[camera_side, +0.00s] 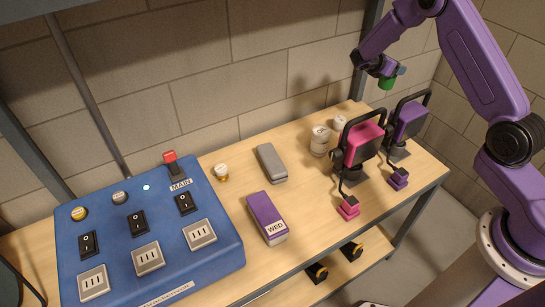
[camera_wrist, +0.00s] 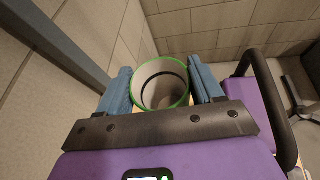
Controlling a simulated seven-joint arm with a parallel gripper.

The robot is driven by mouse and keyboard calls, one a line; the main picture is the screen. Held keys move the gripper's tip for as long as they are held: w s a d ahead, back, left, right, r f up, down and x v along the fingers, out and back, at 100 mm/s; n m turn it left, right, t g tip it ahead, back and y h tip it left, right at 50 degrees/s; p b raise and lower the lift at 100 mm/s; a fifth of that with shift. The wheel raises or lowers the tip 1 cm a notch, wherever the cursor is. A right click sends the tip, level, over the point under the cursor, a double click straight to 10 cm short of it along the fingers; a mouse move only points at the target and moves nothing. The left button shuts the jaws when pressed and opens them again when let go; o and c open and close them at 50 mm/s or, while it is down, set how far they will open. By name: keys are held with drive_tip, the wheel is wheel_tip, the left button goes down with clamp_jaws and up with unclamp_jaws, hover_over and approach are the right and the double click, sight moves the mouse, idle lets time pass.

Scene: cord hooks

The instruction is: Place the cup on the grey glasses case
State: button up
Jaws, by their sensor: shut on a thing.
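The cup (camera_side: 386,84) looks green in the side view and hangs in the air high above the right end of the table. My gripper (camera_side: 390,70) is shut on it. In the wrist view the cup (camera_wrist: 161,90) shows its open mouth with a green rim, between the two blue finger pads of my gripper (camera_wrist: 163,85). The inside looks empty. The grey glasses case (camera_side: 271,160) lies on the table near the wall, well to the left of and below my gripper. Its top is bare.
A pink work lamp (camera_side: 363,141) and a purple one (camera_side: 409,121) stand below my gripper. White jars (camera_side: 320,140) stand between lamps and case. A purple WED box (camera_side: 266,217) lies in front of the case. A blue switch panel (camera_side: 143,245) fills the left.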

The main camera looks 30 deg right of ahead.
drive_tip(key=s+a+r+n+t+y, duration=0.2)
drive_tip(key=a+n+t, duration=0.3)
drive_tip(key=a, duration=1.8)
drive_tip(key=s+a+n+t+y, duration=0.45)
drive_tip(key=s+a, duration=0.55)
drive_tip(key=a, duration=0.5)
drive_tip(key=shift+n+t, duration=0.25)
drive_tip(key=shift+n, duration=0.1)
drive_tip(key=shift+w+a+f, duration=0.65)
drive_tip(key=shift+w+f, duration=1.5)
drive_tip(key=shift+f, duration=0.8)
drive_tip(key=shift+w+a+f, duration=0.65)
drive_tip(key=shift+w+f, duration=1.55)
drive_tip(key=shift+f, duration=0.7)
drive_tip(key=shift+w+a+f, duration=0.65)
drive_tip(key=shift+w+f, duration=1.5)
drive_tip(key=shift+f, duration=0.8)
drive_tip(key=shift+f, duration=0.15)
